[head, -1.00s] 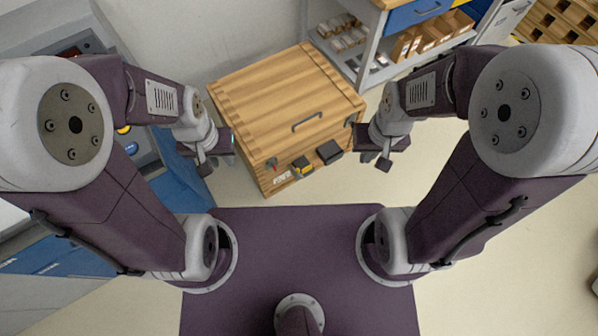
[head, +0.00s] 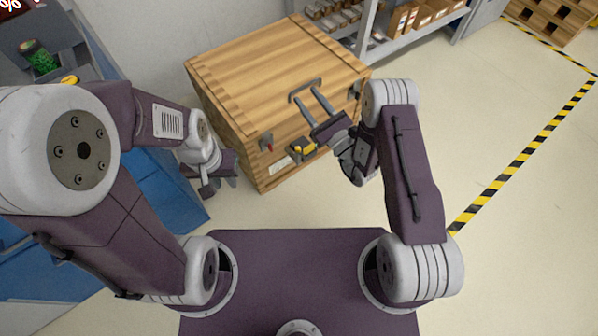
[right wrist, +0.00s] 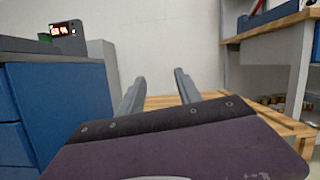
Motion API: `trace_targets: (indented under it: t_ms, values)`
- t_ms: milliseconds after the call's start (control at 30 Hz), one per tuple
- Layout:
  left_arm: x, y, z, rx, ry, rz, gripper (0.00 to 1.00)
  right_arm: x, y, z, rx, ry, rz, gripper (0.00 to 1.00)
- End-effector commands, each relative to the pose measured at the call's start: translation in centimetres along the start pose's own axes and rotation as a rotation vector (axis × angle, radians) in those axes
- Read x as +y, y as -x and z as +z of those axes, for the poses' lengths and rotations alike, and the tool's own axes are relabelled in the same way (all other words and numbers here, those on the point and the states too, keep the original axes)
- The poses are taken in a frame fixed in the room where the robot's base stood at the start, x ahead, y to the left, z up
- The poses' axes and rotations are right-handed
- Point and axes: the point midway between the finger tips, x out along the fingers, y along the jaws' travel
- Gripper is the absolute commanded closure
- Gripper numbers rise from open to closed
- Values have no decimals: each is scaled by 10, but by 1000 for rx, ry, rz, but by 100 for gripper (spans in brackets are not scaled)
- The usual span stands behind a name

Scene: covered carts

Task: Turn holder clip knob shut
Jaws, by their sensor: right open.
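A wooden chest (head: 255,70) stands in front of me with its lid down. On its front face a yellow-and-black item (head: 302,148) sits near the middle. A small dark clip with a red part (head: 267,143) is at the front left, and another dark clip (head: 355,90) is near the right corner. I cannot tell which one is the holder clip, or how its knob is turned. My right gripper (head: 305,93) is open and empty, fingers over the lid's front edge by the handle. My left gripper (head: 220,187) looks open and empty, left of the chest.
A shelf rack (head: 365,35) with boxes stands behind right. A blue cabinet (right wrist: 60,105) is left.

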Motion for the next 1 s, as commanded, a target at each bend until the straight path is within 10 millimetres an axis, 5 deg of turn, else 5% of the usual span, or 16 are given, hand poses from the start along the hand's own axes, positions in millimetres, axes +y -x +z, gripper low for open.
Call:
trace_targets:
  t_ms: [33,100,233,567,1000]
  values:
    - [-1,-54,6,0,0,0,75,8,37,-92,77,-20,-50,59]
    - [-2,-81,8,0,0,0,75,22,73,-159,167,-53,-74,59]
    - [-2,-112,11,0,0,0,75,51,121,-230,272,-115,-70,59]
    - [-2,-123,12,1,0,0,75,57,124,-243,289,-125,-64,59]
    - [-3,-167,17,1,0,0,75,53,48,-265,287,-124,-63,59]
